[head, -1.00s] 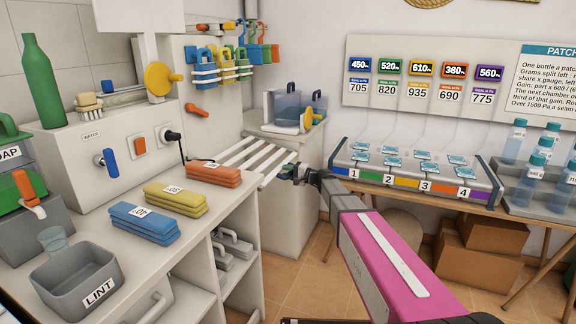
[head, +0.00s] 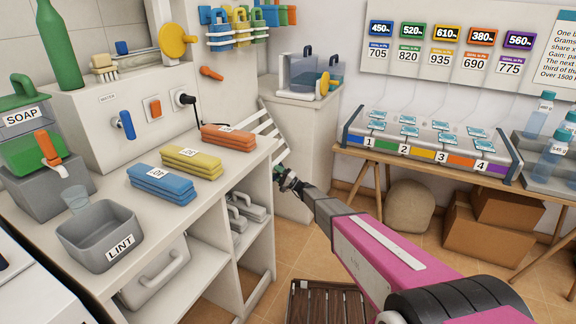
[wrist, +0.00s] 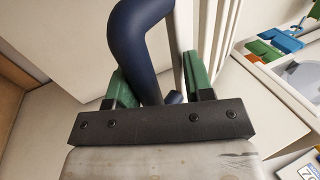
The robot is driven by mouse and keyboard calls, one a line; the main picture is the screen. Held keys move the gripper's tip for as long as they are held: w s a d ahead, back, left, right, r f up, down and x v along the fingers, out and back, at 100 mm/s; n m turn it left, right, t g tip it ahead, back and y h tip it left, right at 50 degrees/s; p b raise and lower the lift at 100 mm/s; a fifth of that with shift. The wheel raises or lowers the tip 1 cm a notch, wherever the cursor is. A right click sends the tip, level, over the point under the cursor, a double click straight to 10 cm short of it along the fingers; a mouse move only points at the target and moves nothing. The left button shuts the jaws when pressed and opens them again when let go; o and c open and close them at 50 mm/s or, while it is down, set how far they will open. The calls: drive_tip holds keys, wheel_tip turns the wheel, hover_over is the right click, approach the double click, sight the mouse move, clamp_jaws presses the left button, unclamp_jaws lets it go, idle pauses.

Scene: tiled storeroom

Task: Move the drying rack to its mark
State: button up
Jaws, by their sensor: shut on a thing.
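The drying rack (head: 268,130) is a white slatted panel at the far end of the counter. It hangs steeply tilted beside the counter's end. My gripper (head: 281,174) is at its lower edge. In the wrist view its green fingers (wrist: 158,88) are shut around a thick dark blue bent bar (wrist: 136,42), seemingly the rack's handle. A white strip beside the bar runs up out of that view. Part of the rack is hidden behind the counter end and the orange stack. I cannot pick out a mark for the rack.
The counter (head: 100,205) holds orange (head: 228,137), yellow (head: 190,162) and blue (head: 161,184) stacks and a LINT bin (head: 98,238). A sample table (head: 430,153) stands right. A brown slatted thing (head: 327,303) lies on the floor, low centre.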

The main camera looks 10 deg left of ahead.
drive_tip(key=shift+o, duration=1.1)
drive_tip(key=w+a+f, duration=0.2)
drive_tip(key=a, duration=0.5)
drive_tip(key=w+a+f+y, duration=0.1)
drive_tip(key=w+a+f, duration=0.2)
drive_tip(key=a, duration=0.4)
drive_tip(key=shift+w+a+f, duration=0.2)
drive_tip(key=shift+a+f, duration=0.05)
drive_tip(key=shift+f, duration=0.1)
drive_tip(key=shift+w+a+y, duration=0.1)
drive_tip(key=shift+a+y, duration=0.2)
drive_tip(key=shift+a, duration=0.3)
drive_tip(key=shift+t, duration=0.3)
drive_tip(key=o, duration=0.6)
drive_tip(key=shift+o, duration=0.2)
drive_tip(key=shift+d, duration=0.1)
drive_tip(key=shift+d, duration=0.1)
drive_tip(key=v, duration=1.1)
drive_tip(key=shift+w+f, duration=0.1)
drive_tip(key=shift+f, duration=0.15)
drive_tip(key=shift+c, duration=0.2)
